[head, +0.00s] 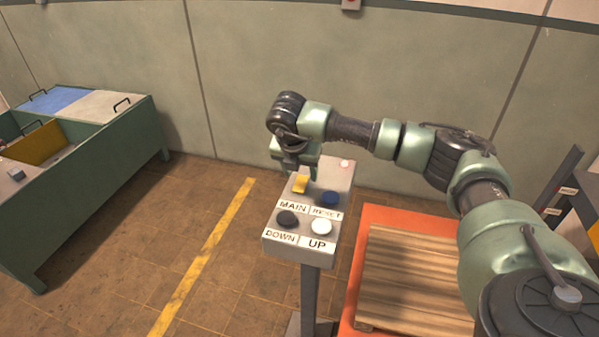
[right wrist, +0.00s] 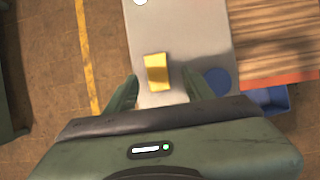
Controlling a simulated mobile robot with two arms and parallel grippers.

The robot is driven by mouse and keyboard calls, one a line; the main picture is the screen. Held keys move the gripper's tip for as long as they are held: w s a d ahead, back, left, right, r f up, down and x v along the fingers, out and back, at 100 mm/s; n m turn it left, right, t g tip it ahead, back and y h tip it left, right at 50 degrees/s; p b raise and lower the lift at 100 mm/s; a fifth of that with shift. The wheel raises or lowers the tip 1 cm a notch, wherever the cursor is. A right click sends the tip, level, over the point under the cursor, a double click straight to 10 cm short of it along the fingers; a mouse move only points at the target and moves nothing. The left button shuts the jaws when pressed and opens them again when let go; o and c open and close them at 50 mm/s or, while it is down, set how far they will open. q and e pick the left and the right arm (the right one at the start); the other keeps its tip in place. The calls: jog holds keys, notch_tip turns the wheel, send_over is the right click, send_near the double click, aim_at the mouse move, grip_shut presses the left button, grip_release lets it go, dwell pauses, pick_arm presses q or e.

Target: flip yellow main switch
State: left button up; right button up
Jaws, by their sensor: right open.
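The yellow main switch (head: 300,184) sits at the upper left of the grey control box, above the MAIN label (head: 292,206). My right gripper (head: 296,172) is above and just behind the switch in the head view. In the right wrist view the yellow switch (right wrist: 157,72) lies between the two spread green fingertips (right wrist: 158,90), with a gap on each side. The gripper is open and holds nothing. I cannot tell whether the fingertips are level with the switch. My left gripper is not in view.
The control box (head: 268,246) on its post also bears a blue RESET button (head: 329,198), a black DOWN button (head: 287,219) and a white UP button (head: 321,226). A wooden pallet (head: 415,290) on an orange platform stands right. A green bench (head: 90,190) stands left.

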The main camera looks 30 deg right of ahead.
aim_at(302, 179)
jog(key=x, duration=0.3)
jog(key=shift+d+p, duration=0.1)
jog(key=shift+p, duration=0.25)
jog(key=shift+w+d+f, duration=0.15)
jog(key=shift+w+f, duration=0.5)
jog(key=shift+f, duration=0.15)
jog(key=shift+s, duration=0.1)
jog(key=shift+s+r, duration=0.1)
jog(key=shift+r, duration=0.05)
jog(key=c, duration=1)
grip_shut()
jog(key=shift+w+d+f+g+y+b, duration=0.15)
jog(key=shift+w+f+g+y+b, duration=0.05)
jog(key=shift+g+y+b, duration=0.25)
jog(key=shift+d+g+y, duration=0.1)
jog(key=shift+g+y, duration=0.15)
jog(key=shift+w+g+y+b, duration=0.15)
jog(key=shift+g+y+b, duration=0.35)
jog(key=shift+y, duration=0.1)
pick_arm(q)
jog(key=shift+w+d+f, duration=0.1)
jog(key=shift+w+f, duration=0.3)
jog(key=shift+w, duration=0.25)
pick_arm(e)
jog(key=shift+d+g+y, duration=0.1)
jog(key=shift+g+y, duration=0.2)
jog(key=shift+y, duration=0.1)
